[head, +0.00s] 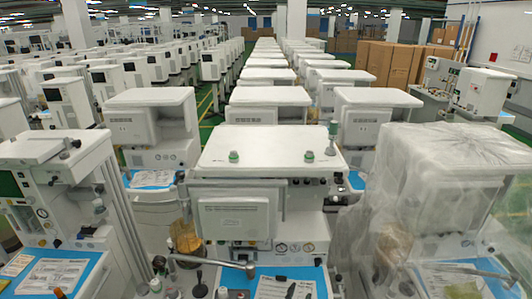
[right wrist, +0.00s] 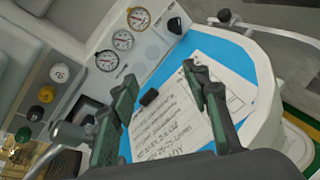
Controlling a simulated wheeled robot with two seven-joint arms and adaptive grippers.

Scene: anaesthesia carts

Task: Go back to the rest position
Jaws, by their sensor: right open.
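My right gripper (head: 299,291) shows at the bottom edge of the head view, as two small dark fingertips over the papers of the middle cart (head: 262,147). In the right wrist view the same gripper (right wrist: 158,78) has its two dark green fingers spread well apart. I cannot tell how high the fingers are above the papers. I cannot make out my left gripper in the head view.
A cart with a dark screen (head: 52,165) stands at the left, and a plastic-wrapped cart (head: 435,165) at the right. Rows of white carts fill the hall behind. Gauges (right wrist: 123,40), knobs (right wrist: 61,72) and a metal bar (right wrist: 72,130) are close to the right gripper.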

